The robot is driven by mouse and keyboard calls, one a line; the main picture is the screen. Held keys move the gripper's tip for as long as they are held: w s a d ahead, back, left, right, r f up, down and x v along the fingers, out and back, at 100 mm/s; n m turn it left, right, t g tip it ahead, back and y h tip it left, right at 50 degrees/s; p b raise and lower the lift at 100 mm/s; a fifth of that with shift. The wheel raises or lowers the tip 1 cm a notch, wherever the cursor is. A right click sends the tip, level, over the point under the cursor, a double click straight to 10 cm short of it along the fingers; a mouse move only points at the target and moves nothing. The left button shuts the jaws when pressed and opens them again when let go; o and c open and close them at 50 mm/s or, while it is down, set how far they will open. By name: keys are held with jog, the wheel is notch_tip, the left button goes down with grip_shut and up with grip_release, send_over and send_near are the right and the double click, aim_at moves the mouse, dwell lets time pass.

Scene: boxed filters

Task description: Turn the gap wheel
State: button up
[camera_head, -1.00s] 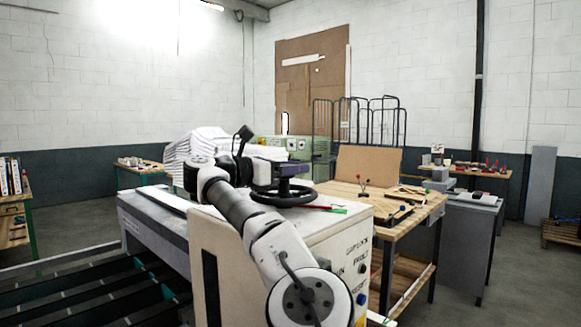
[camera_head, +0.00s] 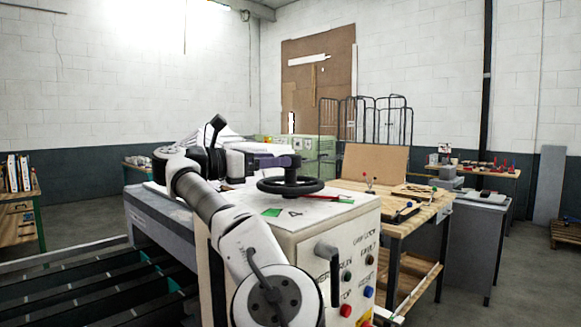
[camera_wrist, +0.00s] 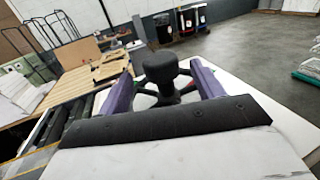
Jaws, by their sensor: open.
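The gap wheel (camera_head: 290,186) is a black handwheel lying flat on top of the pale machine cabinet (camera_head: 330,210). My gripper (camera_head: 285,162), with purple fingers, reaches over the wheel from the left. In the wrist view the gripper (camera_wrist: 162,72) is open, one purple finger on each side of the wheel's black upright knob or hub (camera_wrist: 160,68). The wheel's dark spokes (camera_wrist: 172,97) show below it. I cannot tell whether the fingers touch it. The dark gripper body hides the near part of the wheel.
The cabinet front carries buttons and a black lever handle (camera_head: 330,262). A green patch (camera_head: 272,212) and a red pointer (camera_head: 322,198) lie on its top. A wooden workbench (camera_head: 425,210) with tools stands close on the right. Open floor shows at the far left.

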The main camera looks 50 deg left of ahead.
jog(key=s, duration=0.3)
jog(key=s+a, duration=0.1)
jog(key=s, duration=0.2)
jog(key=shift+s+a+b, duration=0.15)
jog(key=shift+s+b, duration=0.2)
jog(key=shift+b, duration=0.05)
